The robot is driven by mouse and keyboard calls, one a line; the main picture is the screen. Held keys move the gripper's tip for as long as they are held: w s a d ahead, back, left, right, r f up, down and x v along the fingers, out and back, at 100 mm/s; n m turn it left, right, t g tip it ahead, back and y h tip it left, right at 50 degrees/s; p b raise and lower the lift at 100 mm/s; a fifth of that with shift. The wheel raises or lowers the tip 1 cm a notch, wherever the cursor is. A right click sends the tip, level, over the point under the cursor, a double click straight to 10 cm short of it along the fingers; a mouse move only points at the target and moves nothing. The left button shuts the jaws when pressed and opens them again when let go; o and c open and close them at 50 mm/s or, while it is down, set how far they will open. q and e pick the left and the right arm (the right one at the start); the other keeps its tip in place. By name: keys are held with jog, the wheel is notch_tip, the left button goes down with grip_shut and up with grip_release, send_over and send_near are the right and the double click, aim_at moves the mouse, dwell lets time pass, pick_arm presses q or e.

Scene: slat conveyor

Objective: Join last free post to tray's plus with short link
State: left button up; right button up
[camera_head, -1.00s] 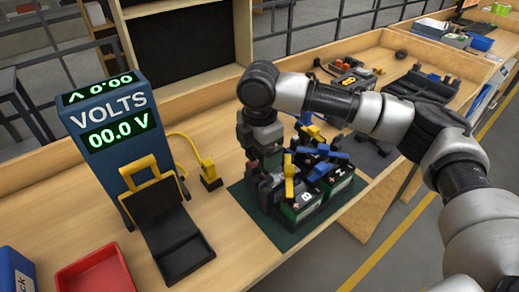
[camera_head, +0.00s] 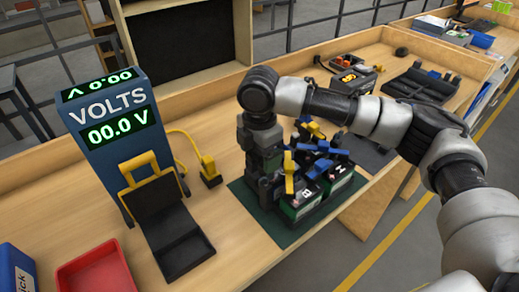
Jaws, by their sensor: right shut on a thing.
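A group of dark batteries (camera_head: 299,208) with green sides and white letters stands on a dark green mat (camera_head: 243,197). Blue and yellow link pieces (camera_head: 289,172) lie across their tops, crowded together. My right gripper (camera_head: 267,190) points down at the left side of the batteries, close to them. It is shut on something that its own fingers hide. I cannot make out which posts are free or which is the tray's plus. My left gripper is not in view.
A blue volts meter (camera_head: 108,125) reading 00.0 V stands left, with a black cradle (camera_head: 168,225) before it. A yellow plug (camera_head: 209,171) on a cable is beside the mat. A red bin (camera_head: 95,274) sits front left. Bare bench lies between cradle and mat.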

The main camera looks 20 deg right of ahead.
jog(key=shift+f, duration=0.25)
jog(key=o, duration=0.8)
